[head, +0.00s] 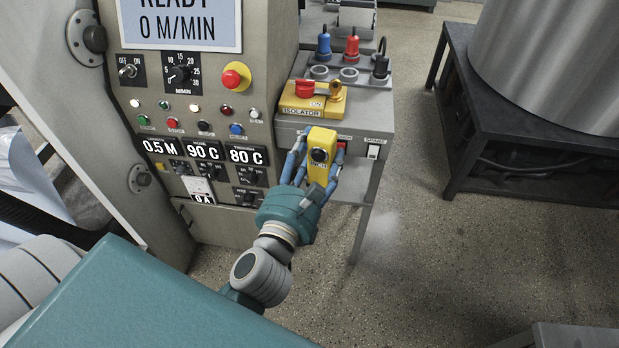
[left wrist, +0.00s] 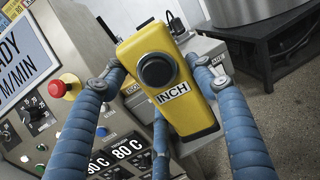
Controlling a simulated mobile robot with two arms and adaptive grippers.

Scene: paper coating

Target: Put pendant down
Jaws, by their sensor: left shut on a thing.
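The pendant (head: 321,168) is a yellow box with a large black button and an INCH label. My left gripper (head: 314,172) is shut on it and holds it upright in front of the small grey cabinet beside the machine panel. In the left wrist view the pendant (left wrist: 165,85) fills the middle, with blue fingers of my left gripper (left wrist: 160,90) on both sides of it. The pendant hides part of the cabinet front. I cannot tell whether it touches the cabinet. My right gripper is not in view.
A yellow isolator box with a red switch (head: 305,90) sits on the cabinet top, with blue, red and black plugs (head: 352,47) behind it. The machine control panel (head: 205,120) stands at left. A dark stand (head: 470,130) bears a large metal drum at right. Open floor (head: 440,260) lies between.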

